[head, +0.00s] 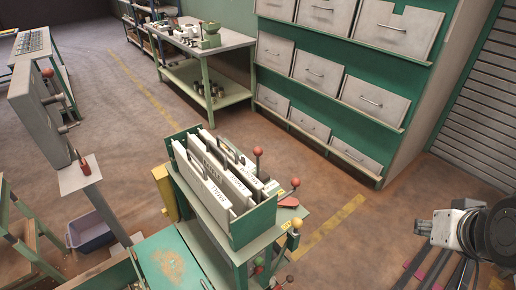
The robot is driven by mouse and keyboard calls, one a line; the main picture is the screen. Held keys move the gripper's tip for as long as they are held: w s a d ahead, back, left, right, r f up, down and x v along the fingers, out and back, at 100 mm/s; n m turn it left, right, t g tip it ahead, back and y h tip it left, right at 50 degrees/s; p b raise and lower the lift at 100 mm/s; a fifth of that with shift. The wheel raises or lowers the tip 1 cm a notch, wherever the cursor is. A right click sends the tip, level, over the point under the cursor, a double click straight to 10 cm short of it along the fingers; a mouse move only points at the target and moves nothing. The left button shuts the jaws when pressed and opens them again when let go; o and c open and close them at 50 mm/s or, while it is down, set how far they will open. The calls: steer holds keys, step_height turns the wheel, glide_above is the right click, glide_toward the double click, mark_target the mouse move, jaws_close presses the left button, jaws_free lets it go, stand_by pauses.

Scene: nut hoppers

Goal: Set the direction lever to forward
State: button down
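Several ball-topped levers are in the head view, and I cannot tell which one is the direction lever. A red-knobbed lever (258,153) stands upright by the green bin stand. Another red-knobbed lever (295,184) is to its right, above a red plate. A yellow-knobbed lever (297,224) is on the stand's right side. A green knob (259,261) and a dark red knob (289,279) are lower down. A red lever (85,167) is on a post at left, below a grey panel with a red knob (47,73). My gripper's fingers do not show; only part of my arm is at lower right.
A green bin stand (252,228) holds white labelled panels. A green drawer cabinet (343,60) stands at the back right, a workbench (205,62) at the back. A blue-grey crate (90,232) is on the floor at left. Open floor lies between stand and cabinet.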

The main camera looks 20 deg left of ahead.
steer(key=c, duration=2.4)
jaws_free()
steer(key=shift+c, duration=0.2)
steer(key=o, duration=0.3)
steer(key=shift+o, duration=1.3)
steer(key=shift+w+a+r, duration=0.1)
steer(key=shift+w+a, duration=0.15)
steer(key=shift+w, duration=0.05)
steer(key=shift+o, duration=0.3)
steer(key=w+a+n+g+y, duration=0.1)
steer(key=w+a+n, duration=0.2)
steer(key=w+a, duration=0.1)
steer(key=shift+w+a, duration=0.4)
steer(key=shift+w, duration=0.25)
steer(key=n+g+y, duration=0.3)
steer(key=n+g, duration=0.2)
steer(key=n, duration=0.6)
glide_toward(258, 165)
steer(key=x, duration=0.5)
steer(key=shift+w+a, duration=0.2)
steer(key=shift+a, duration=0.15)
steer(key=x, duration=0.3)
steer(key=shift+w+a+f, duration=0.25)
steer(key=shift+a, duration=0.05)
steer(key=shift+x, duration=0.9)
